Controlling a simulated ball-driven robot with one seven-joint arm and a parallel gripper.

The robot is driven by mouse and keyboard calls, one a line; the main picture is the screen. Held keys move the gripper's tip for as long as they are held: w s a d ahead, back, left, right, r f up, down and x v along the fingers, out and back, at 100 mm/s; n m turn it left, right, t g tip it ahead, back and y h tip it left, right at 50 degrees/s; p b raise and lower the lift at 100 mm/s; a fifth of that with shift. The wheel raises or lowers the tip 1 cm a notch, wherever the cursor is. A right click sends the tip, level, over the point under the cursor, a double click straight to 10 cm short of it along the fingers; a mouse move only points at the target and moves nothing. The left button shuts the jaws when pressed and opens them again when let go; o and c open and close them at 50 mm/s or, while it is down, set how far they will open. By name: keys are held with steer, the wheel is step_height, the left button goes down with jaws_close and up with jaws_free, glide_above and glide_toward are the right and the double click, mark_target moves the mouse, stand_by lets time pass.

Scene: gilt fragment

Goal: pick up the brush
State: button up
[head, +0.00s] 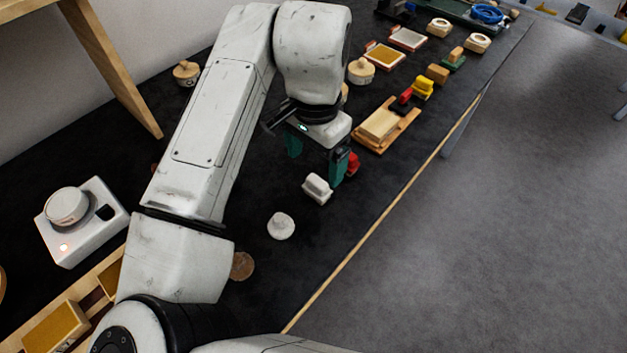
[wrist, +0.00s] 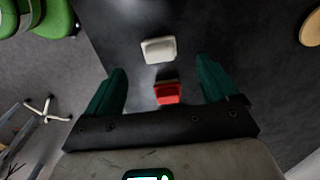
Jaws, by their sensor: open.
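My gripper (head: 315,167) is open, its two green fingers pointing down over the black bench top. In the wrist view my gripper (wrist: 161,67) has nothing held between its fingers. A white block-like thing with a raised top (head: 317,188) sits on the bench just in front of the fingers; it also shows in the wrist view (wrist: 158,50), around fingertip level. A red block (head: 353,162) is partly hidden behind the right finger; in the wrist view the red block (wrist: 167,93) appears between the fingers. I cannot tell for certain which of these is the brush.
A whitish round knob (head: 281,226) and a brown disc (head: 242,265) lie nearer. A wooden tray (head: 372,143) with a block, and red and yellow pieces (head: 423,88), stand beyond. A white device (head: 82,222) is at left. The bench's right edge (head: 390,205) is close by.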

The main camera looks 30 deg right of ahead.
mark_target(317, 181)
step_height(317, 181, down, 3)
steer(key=shift+w, duration=0.1)
steer(key=shift+d+f, duration=0.15)
steer(key=shift+f, duration=1.2)
steer(key=shift+d+f, duration=0.1)
steer(key=shift+f, duration=1.25)
steer(key=shift+c, duration=0.2)
steer(key=c, duration=1.1)
steer(key=shift+r, duration=0.1)
